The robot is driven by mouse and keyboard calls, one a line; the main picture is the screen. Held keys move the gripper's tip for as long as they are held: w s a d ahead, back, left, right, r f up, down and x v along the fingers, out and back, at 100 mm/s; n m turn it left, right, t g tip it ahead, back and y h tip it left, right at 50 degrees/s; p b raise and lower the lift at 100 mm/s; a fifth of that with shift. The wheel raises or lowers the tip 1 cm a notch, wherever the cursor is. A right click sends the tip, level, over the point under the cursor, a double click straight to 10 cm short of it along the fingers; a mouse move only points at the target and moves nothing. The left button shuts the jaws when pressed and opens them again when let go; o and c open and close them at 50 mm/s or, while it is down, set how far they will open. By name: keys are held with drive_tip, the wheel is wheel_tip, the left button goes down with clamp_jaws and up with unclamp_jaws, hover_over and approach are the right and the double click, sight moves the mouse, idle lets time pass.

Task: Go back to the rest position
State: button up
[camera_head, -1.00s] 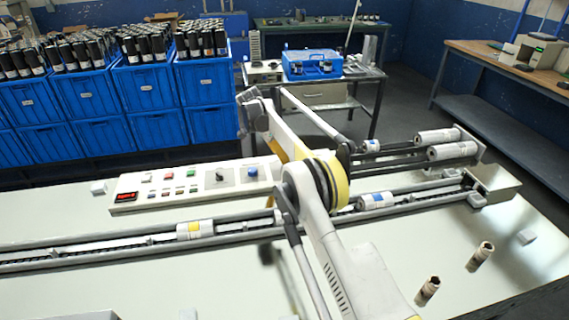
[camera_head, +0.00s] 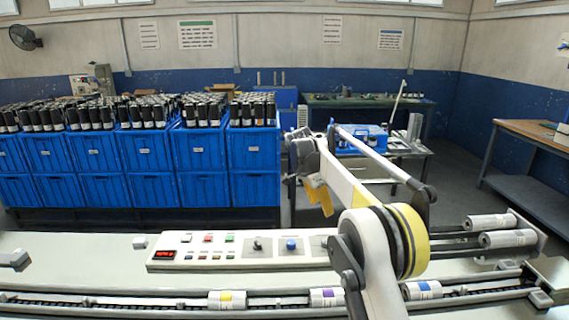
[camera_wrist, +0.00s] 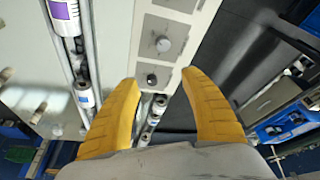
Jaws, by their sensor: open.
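My gripper (camera_wrist: 165,115) shows in the wrist view as two yellow fingers spread apart with nothing between them. In the head view my gripper (camera_head: 318,195) is raised above the far side of the machine table, behind the control panel (camera_head: 240,250). My arm bends over the machine at the right of centre and hides part of the panel and the conveyor. In the wrist view the control panel (camera_wrist: 172,30) with its knobs lies below and beyond the fingers.
The conveyor (camera_head: 120,303) carries rolls with a yellow label (camera_head: 227,299), a purple label (camera_head: 326,297) and a blue label (camera_head: 421,290). Stacked blue crates (camera_head: 200,160) of dark rolls stand behind. A blue toolbox (camera_head: 362,139) sits on a back table. Space above the table's left is clear.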

drive_tip(key=s+d+r+n+t+y, duration=0.15)
drive_tip(key=s+r+n, duration=0.25)
drive_tip(key=s+r, duration=0.5)
drive_tip(key=s+d+r+n+t+y, duration=0.1)
drive_tip(key=s+d+r+n, duration=0.3)
drive_tip(key=s, duration=0.9)
drive_tip(key=s+a+f+n+t, duration=0.1)
drive_tip(key=s+f, duration=0.3)
drive_tip(key=s, duration=0.8)
drive_tip(key=s+a+f+n+t+y, duration=0.1)
drive_tip(key=s+f+n, duration=0.3)
drive_tip(key=s, duration=0.8)
drive_tip(key=shift+s+f+t, duration=0.4)
drive_tip(key=shift+f+t, duration=0.05)
drive_tip(key=shift+f, duration=0.15)
